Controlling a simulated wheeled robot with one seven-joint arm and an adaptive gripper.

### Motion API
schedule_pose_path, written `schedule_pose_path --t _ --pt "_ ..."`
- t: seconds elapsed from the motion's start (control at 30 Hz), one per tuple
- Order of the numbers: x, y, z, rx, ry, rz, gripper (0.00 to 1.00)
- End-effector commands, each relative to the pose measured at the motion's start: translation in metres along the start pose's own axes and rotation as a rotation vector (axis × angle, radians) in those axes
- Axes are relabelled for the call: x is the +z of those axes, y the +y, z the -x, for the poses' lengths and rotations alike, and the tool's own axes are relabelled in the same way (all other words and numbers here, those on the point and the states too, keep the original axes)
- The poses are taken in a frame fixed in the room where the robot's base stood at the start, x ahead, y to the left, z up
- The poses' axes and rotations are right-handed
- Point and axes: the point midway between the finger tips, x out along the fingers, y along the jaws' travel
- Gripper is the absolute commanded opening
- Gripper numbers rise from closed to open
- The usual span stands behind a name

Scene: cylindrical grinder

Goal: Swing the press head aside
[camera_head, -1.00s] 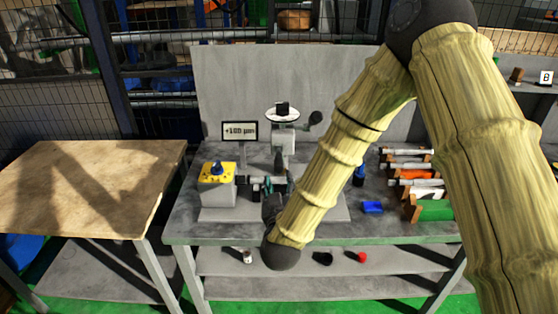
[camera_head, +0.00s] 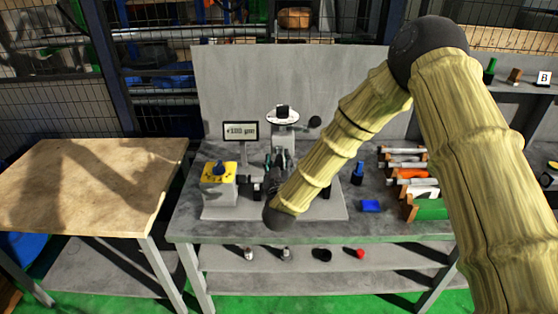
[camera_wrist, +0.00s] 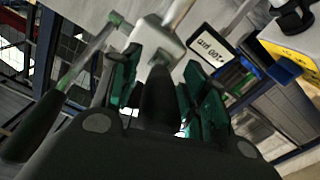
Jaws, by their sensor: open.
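The press head (camera_head: 283,128) is a light grey block on the bench, with a round white dial and a black knob on top. A lever with a black end (camera_head: 315,122) sticks out to its right. In the wrist view, the grey press head block (camera_wrist: 155,38) is beyond my fingers, and a pale rod with a black handle (camera_wrist: 22,130) slants down at left. My gripper (camera_head: 279,160) has teal fingers and is just below and in front of the head. In the wrist view my gripper (camera_wrist: 162,95) is open with fingers apart. I cannot tell whether it touches the head.
A display (camera_head: 240,131) stands left of the head, above a grey box with a yellow top (camera_head: 219,173). A grey panel (camera_head: 230,80) stands behind. The wooden table (camera_head: 90,185) at left is clear.

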Motion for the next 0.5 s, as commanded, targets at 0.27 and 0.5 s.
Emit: schedule_pose_path --t 0.27,0.5 --pt "0.0005 0.0000 -0.0006 0.000 -0.001 0.000 0.43" --pt "0.0003 0.0000 -0.0005 0.000 -0.001 0.000 0.00"
